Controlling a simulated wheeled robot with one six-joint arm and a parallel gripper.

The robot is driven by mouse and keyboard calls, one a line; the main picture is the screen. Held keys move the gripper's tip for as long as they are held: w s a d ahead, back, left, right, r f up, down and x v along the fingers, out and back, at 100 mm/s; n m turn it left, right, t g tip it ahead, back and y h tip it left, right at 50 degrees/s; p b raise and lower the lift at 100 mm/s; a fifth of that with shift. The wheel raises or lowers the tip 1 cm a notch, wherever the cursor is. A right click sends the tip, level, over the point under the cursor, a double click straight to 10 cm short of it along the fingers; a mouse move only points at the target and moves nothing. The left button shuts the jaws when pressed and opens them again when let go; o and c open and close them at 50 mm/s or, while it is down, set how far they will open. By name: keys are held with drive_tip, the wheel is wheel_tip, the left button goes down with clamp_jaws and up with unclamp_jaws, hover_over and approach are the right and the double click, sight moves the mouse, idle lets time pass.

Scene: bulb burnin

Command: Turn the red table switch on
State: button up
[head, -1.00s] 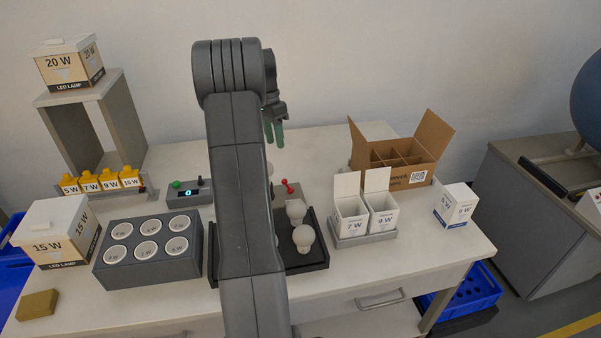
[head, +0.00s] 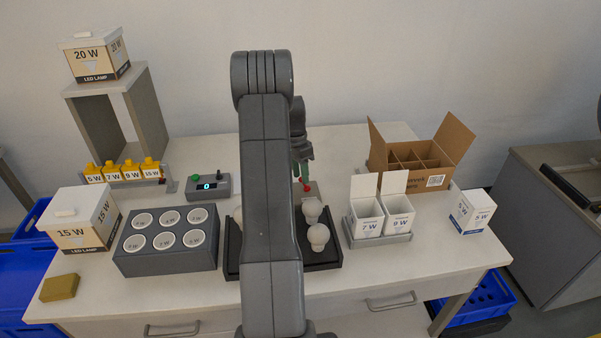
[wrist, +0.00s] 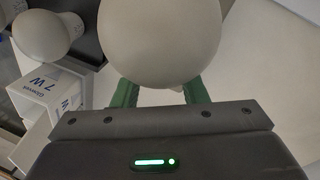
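The red table switch (head: 306,187) shows as a small red knob on a grey base at the back of the table, just right of my arm in the head view. My gripper (head: 301,176) is directly above it, green fingers pointing down, their tips close to the knob; contact cannot be told. The switch is not visible there. Its lever position cannot be told.
A black tray (head: 325,264) with white bulbs lies in front. A grey meter box (head: 222,188) with a lit display stands left. Open 7 W and 9 W boxes (head: 383,215) and a cardboard carton (head: 440,160) stand right. My arm hides part of the tray.

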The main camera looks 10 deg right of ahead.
drive_tip(key=shift+f, duration=0.25)
clamp_jaws()
